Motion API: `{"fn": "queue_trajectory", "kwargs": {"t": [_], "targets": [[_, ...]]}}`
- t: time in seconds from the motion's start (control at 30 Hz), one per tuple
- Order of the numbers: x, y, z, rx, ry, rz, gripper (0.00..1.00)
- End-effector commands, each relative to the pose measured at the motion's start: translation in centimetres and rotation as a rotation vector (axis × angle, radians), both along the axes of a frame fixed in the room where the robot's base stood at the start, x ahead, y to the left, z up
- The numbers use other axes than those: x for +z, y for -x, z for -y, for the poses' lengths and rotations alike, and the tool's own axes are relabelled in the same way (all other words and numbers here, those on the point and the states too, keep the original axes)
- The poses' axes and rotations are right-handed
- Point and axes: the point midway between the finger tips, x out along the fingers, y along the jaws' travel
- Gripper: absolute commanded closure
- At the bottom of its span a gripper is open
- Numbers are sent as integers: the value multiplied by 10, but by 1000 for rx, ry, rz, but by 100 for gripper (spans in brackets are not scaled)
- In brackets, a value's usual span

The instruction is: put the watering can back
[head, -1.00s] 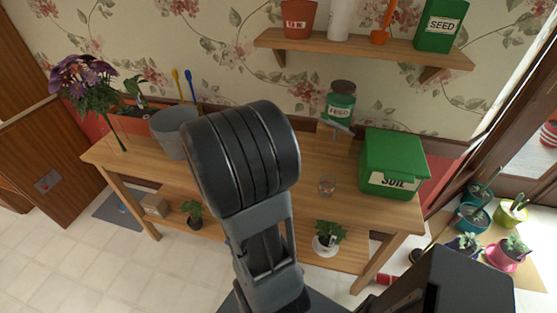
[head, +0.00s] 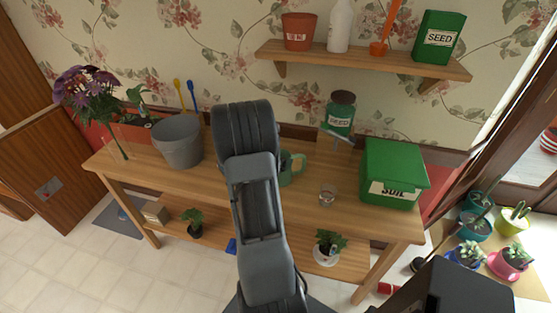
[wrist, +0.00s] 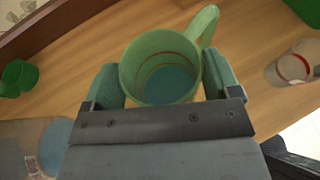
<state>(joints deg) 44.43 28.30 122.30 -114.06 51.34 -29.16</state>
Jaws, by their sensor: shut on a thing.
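A green mug-like vessel (wrist: 160,62) with a side handle fills the middle of the wrist view. It is open at the top, with a reddish ring and a blue-green bottom inside. My gripper (wrist: 163,82) is shut on it, one finger on each side. In the head view the green vessel (head: 292,166) shows at the right of my arm, over the wooden table (head: 240,190); my arm hides its left part and the fingers. I cannot tell whether it touches the table. I see nothing clearly shaped like a watering can; a small blue thing (head: 231,245) shows partly behind my arm, low down.
A clear glass (head: 327,195) stands right of the green vessel, then a green soil box (head: 394,170). A grey bucket (head: 178,142) is at the left. The wall shelf (head: 360,57) holds several items.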

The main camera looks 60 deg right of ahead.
Motion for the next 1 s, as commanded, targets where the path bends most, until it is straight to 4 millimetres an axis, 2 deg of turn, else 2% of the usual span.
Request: {"fn": "queue_trajectory", "kwargs": {"t": [0.13,0.6,0.63,0.8,1.0], "targets": [[-10,0,0,1,1,0,82],[-16,0,0,0,2,2,82],[-15,0,0,0,1,2,15],[-14,0,0,0,1,1,0],[-14,0,0,0,1,1,0]]}}
